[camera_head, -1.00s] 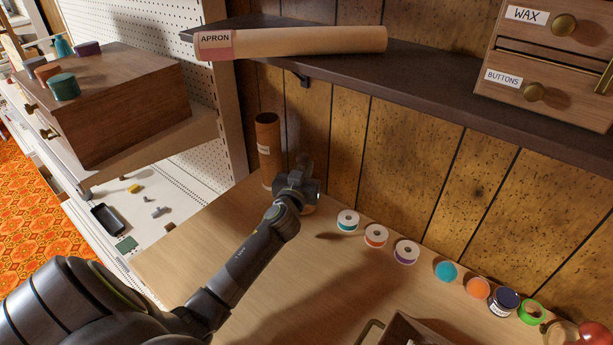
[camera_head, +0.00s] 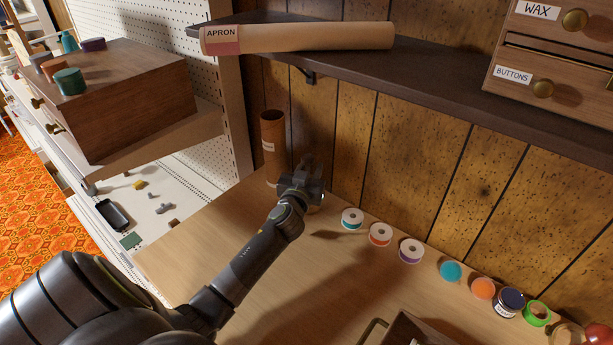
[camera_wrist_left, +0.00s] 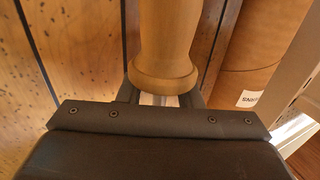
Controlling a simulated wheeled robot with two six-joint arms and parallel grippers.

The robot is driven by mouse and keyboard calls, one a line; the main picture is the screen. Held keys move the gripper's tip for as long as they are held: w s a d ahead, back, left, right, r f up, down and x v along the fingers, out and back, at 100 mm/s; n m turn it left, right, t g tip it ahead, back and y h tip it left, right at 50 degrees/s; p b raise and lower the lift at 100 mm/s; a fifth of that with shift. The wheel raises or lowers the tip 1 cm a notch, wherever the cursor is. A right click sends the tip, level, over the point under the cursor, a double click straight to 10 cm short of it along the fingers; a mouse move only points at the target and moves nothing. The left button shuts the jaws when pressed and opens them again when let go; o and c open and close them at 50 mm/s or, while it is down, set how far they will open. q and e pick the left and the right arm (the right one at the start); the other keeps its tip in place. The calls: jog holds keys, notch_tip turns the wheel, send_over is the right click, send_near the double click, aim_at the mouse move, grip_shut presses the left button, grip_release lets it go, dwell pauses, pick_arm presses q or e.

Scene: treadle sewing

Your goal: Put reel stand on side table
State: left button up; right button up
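My left gripper (camera_head: 312,172) is low by the panelled wall, at the back of the wooden table (camera_head: 225,232). In the left wrist view a turned wooden piece with a rounded collar (camera_wrist_left: 165,60), perhaps the reel stand, stands directly before the gripper (camera_wrist_left: 160,97). The fingers show apart on both sides of its collar; whether they press on it I cannot tell. In the head view the gripper hides most of this piece; only a bit of pale wood shows below. Which surface is the side table is not marked. My right gripper is not in view.
A brown cardboard tube (camera_head: 273,142) stands just left of the gripper, also in the wrist view (camera_wrist_left: 251,65). A dark shelf (camera_head: 420,85) with an apron roll (camera_head: 310,37) overhangs. Spools (camera_head: 381,234) and small jars line the table's back right. The table's middle is clear.

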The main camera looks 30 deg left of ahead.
pick_arm(q)
jog(key=v, duration=1.2)
jog(key=shift+b, duration=0.35)
jog(key=shift+r, duration=0.15)
